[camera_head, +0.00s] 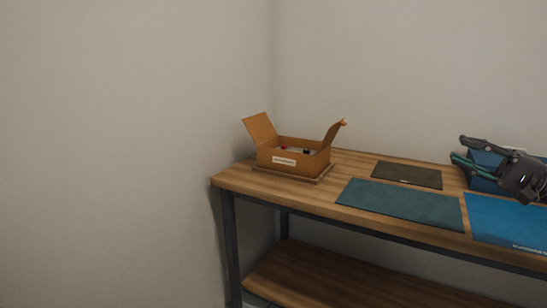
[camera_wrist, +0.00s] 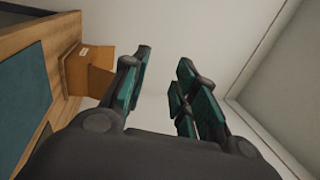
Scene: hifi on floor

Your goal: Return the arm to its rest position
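My gripper (camera_head: 464,153) is at the right edge of the head view, above the right part of the workbench and in front of a blue bin. In the wrist view my gripper (camera_wrist: 161,82) has its teal-padded fingers spread apart, with only pale wall between them. It is open and empty. Most of my arm lies outside the head view on the right.
An open cardboard box (camera_head: 290,164) with small items stands on a tray at the bench's (camera_head: 240,178) left end. A dark mat (camera_head: 407,174), a teal mat (camera_head: 400,203) and a blue mat (camera_head: 508,222) lie on the top. The blue bin (camera_head: 482,183) is partly hidden.

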